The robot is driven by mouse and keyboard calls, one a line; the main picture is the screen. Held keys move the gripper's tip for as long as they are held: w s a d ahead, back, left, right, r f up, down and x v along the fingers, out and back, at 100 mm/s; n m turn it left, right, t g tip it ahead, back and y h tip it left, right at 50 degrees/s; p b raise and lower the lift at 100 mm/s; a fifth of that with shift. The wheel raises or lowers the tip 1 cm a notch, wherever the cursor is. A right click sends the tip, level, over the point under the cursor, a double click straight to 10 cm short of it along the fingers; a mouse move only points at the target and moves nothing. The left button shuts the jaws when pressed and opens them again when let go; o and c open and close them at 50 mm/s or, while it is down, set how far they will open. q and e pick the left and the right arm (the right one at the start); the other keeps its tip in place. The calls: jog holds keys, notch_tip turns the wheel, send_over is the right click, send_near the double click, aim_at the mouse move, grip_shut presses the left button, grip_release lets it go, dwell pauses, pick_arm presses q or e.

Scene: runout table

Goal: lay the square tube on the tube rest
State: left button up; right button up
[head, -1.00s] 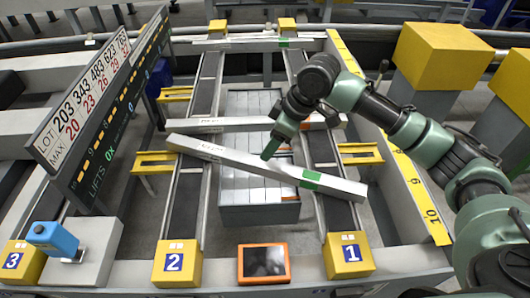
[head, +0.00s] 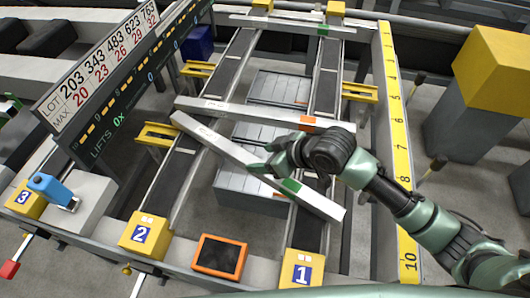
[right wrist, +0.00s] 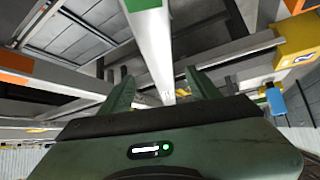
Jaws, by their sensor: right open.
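The nearest square tube (head: 225,148), pale grey with a green band, lies slantwise across the two dark rails of the runout table. Its near right end overhangs the right rail. My right gripper (head: 268,167) is at this tube, just left of the green band. In the right wrist view the open fingers (right wrist: 160,92) stand either side of the tube (right wrist: 155,45), and nothing is clamped. Whether the fingers reach down around it is unclear. Yellow rests stand beside the rails, at left (head: 158,133) and right (head: 358,92). My left gripper does not show clearly.
A tube with an orange band (head: 250,115) lies behind, close to the near tube's left end. Another tube (head: 290,24) lies at the far end. A grey slatted bin (head: 240,185) is between the rails. An orange-framed screen (head: 220,256) sits at the front edge.

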aim_at(247, 157)
jog(key=x, duration=0.3)
jog(key=a+x, duration=0.1)
jog(key=shift+w+a+r, duration=0.1)
jog(key=shift+d+p+x, duration=0.25)
jog(key=shift+p+x, duration=0.15)
jog(key=shift+x, duration=1.3)
jog(key=shift+w, duration=0.1)
grip_shut()
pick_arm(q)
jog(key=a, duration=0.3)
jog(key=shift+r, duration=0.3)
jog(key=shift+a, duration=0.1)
pick_arm(e)
jog(key=shift+w+r, duration=0.1)
